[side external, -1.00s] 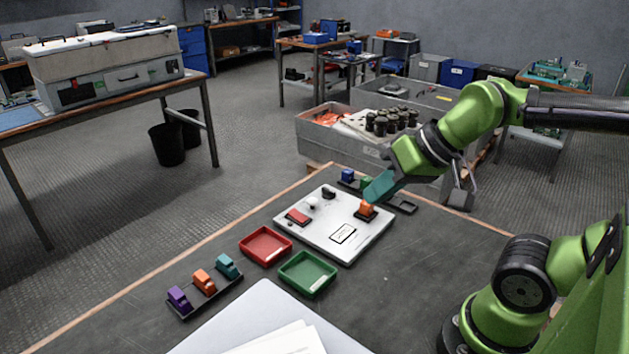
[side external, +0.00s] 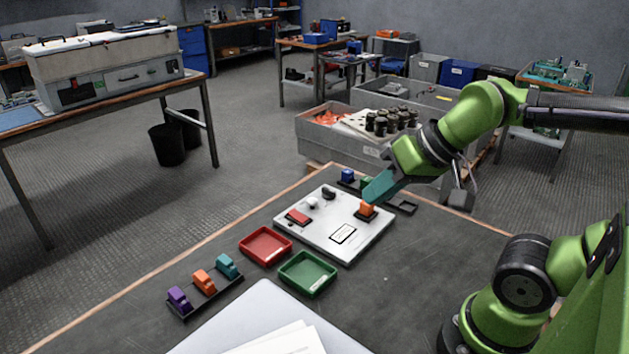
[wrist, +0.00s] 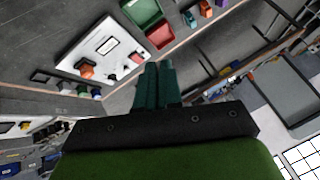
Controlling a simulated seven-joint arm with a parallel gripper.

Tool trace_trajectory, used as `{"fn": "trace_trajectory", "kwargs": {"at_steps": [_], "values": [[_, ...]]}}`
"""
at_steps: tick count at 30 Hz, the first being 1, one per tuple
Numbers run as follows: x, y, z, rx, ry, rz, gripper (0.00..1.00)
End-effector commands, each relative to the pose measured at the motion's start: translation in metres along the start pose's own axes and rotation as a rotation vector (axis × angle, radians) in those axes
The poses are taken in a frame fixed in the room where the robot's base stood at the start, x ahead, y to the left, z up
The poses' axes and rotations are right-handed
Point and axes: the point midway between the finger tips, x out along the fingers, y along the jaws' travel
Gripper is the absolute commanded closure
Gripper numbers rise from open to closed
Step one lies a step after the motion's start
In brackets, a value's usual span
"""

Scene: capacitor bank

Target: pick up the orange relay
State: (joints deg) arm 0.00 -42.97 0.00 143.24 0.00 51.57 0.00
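An orange relay (side external: 366,209) sits on a black base on the white panel (side external: 325,242); it also shows in the wrist view (wrist: 87,72). A second orange relay (side external: 204,280) stands between a purple relay (side external: 179,298) and a teal relay (side external: 228,265) in a black rack at the front left. My gripper (side external: 370,195) has teal fingers, which appear just above the panel's orange relay in the side view. In the wrist view the fingers (wrist: 157,68) lie together with nothing visible between them, and the panel is off to their left.
The panel also carries a red block (side external: 298,216) and a black knob (side external: 329,193). A blue relay (side external: 347,175) and a green one stand behind it. A red tray (side external: 265,246) and a green tray (side external: 307,274) lie in front.

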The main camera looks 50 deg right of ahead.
Motion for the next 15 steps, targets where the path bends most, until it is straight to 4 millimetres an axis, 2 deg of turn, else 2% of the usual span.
{"fn": "trace_trajectory", "kwargs": {"at_steps": [1,10,15], "values": [[0.0,0.0,0.0,0.0,0.0,0.0,0.86],[0.0,0.0,0.0,0.0,0.0,0.0,0.4],[0.0,0.0,0.0,0.0,0.0,0.0,0.38]]}}
